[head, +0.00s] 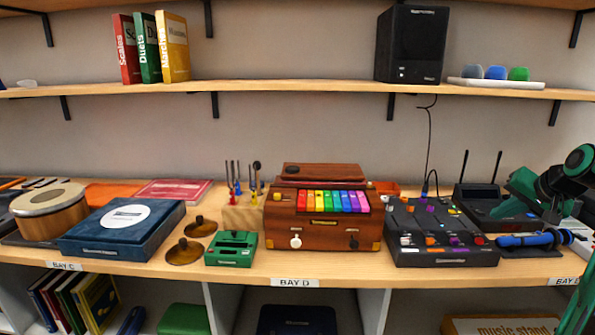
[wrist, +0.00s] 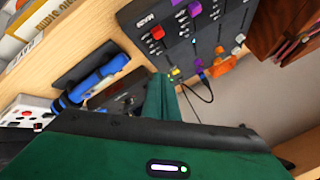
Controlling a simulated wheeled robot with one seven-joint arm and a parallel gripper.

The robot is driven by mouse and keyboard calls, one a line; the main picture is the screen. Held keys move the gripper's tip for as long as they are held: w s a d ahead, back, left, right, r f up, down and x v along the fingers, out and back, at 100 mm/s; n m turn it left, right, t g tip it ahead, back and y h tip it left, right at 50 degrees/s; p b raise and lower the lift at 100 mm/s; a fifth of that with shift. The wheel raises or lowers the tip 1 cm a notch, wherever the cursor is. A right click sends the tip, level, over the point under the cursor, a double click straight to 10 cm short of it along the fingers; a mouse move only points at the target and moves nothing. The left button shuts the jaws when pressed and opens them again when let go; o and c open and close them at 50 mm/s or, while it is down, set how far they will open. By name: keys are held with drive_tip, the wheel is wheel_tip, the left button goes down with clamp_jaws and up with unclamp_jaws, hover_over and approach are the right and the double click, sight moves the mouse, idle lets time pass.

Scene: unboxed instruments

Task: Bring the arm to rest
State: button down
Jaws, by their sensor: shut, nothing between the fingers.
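My arm, green and black, reaches in from the right edge in the head view. My gripper (head: 492,212) is over the right part of the counter, in front of the black box with two antennas (head: 478,196) and above the blue handheld item (head: 528,239). In the wrist view the green fingers of my gripper (wrist: 161,82) are together with nothing between them. The black mixer (head: 440,232) with coloured knobs is just left of the gripper in the head view; it also shows at the top of the wrist view (wrist: 190,28). Whether the fingers touch anything is unclear.
A wooden box with rainbow keys (head: 322,227), tuning forks in a block (head: 243,213), a green case (head: 231,249), a blue box (head: 122,228) and a drum (head: 48,212) line the counter (head: 340,268). A shelf (head: 290,91) with books and a speaker (head: 412,45) runs above.

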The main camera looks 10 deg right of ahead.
drive_tip(key=shift+n+g, duration=0.5)
drive_tip(key=shift+g, duration=0.2)
drive_tip(key=a, duration=0.1)
drive_tip(key=a+f, duration=0.1)
drive_tip(key=a, duration=0.1)
drive_tip(key=s+a, duration=0.1)
drive_tip(key=a, duration=0.1)
drive_tip(key=shift+s+a+f, duration=0.1)
drive_tip(key=shift+a+f, duration=0.1)
drive_tip(key=s+a+f+n+g, duration=0.1)
drive_tip(key=s+a+f+g, duration=0.2)
drive_tip(key=s+a, duration=0.6)
drive_tip(key=s+a+f+n+g+y, duration=0.1)
drive_tip(key=s+a+f+n+g, duration=0.1)
drive_tip(key=s+a, duration=0.7)
drive_tip(key=s+f+g, duration=0.1)
drive_tip(key=s+g, duration=0.1)
drive_tip(key=s, duration=0.3)
drive_tip(key=shift+s+f, duration=0.25)
drive_tip(key=shift+s, duration=0.05)
drive_tip(key=shift+a, duration=0.1)
drive_tip(key=shift+w+f, duration=0.25)
drive_tip(key=shift+w, duration=0.35)
